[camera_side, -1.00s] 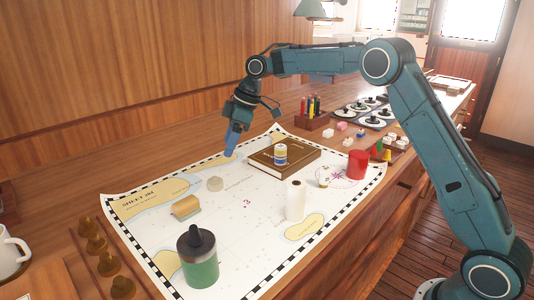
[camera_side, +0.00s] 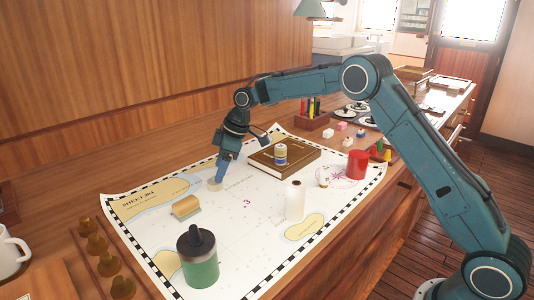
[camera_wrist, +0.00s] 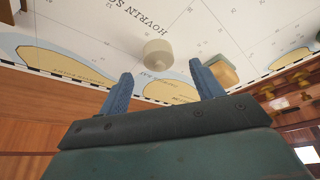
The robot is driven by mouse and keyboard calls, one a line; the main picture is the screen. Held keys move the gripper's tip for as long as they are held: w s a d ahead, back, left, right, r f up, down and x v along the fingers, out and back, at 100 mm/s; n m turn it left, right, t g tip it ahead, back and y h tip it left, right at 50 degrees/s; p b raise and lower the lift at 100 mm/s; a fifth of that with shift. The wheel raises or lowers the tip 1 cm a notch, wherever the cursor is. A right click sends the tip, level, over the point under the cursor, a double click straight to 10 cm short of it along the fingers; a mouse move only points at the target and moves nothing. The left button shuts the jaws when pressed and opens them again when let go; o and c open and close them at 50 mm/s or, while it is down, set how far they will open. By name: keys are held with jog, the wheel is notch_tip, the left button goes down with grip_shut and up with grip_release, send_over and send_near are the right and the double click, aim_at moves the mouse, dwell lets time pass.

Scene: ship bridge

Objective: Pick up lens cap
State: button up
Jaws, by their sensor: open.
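The lens cap, as I take it, is a small pale beige round disc (camera_side: 214,185) lying on the chart, partly behind my gripper in the side view. My gripper (camera_side: 220,177) is low over the chart, right at the disc. In the wrist view the disc (camera_wrist: 157,53) is just beyond the gap between the two blue fingers of my gripper (camera_wrist: 161,69). The fingers are open and apart with nothing between them. Whether a fingertip touches the disc or chart cannot be told.
A yellow-tan block (camera_side: 185,207) lies on the chart (camera_side: 255,225) near the disc; it also shows beside the right finger (camera_wrist: 223,73).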

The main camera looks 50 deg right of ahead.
jog(key=shift+x, duration=2.05)
jog(key=c, duration=1)
